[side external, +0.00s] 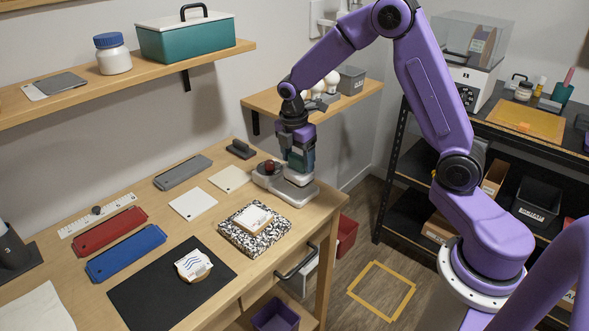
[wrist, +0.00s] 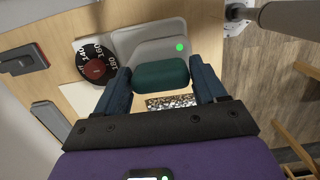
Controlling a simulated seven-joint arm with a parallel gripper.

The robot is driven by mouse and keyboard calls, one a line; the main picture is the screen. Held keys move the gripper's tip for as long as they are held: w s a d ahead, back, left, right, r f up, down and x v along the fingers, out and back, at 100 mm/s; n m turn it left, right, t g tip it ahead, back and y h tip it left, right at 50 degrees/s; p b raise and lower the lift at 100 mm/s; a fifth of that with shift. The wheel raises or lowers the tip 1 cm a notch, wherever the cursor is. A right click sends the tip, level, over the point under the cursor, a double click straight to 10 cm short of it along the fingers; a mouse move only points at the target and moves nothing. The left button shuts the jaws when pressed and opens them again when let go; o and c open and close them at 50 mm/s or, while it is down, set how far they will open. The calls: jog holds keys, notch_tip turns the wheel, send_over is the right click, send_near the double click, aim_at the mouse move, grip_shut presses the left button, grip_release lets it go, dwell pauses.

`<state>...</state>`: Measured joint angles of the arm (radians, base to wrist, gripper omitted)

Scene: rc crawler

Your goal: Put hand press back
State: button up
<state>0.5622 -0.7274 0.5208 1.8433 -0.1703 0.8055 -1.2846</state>
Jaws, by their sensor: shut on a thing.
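My gripper (side external: 300,166) points down over the far right corner of the workbench. In the wrist view, its blue fingers (wrist: 161,76) are shut on the dark green handle of the hand press (wrist: 161,73). The hand press is at a pale grey station (side external: 291,193), which has a dial with a dark red knob (side external: 270,167). The station also shows in the wrist view (wrist: 135,39), with a lit green spot. The underside of the press is hidden, so I cannot tell whether it touches the station.
A speckled pad (side external: 275,236) with a wooden block and white piece lies in front. White squares (side external: 194,203), a grey bar (side external: 183,173) and a small dark holder (side external: 240,149) lie to the left. A wall shelf with white bulbs (side external: 332,80) stands close behind the arm.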

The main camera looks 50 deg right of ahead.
aim_at(294, 170)
jog(key=shift+w+d+f, duration=0.1)
jog(key=shift+w+f, duration=0.5)
jog(key=shift+f, duration=1.65)
jog(key=shift+f, duration=0.1)
jog(key=o, duration=1)
jog(key=shift+o, duration=0.2)
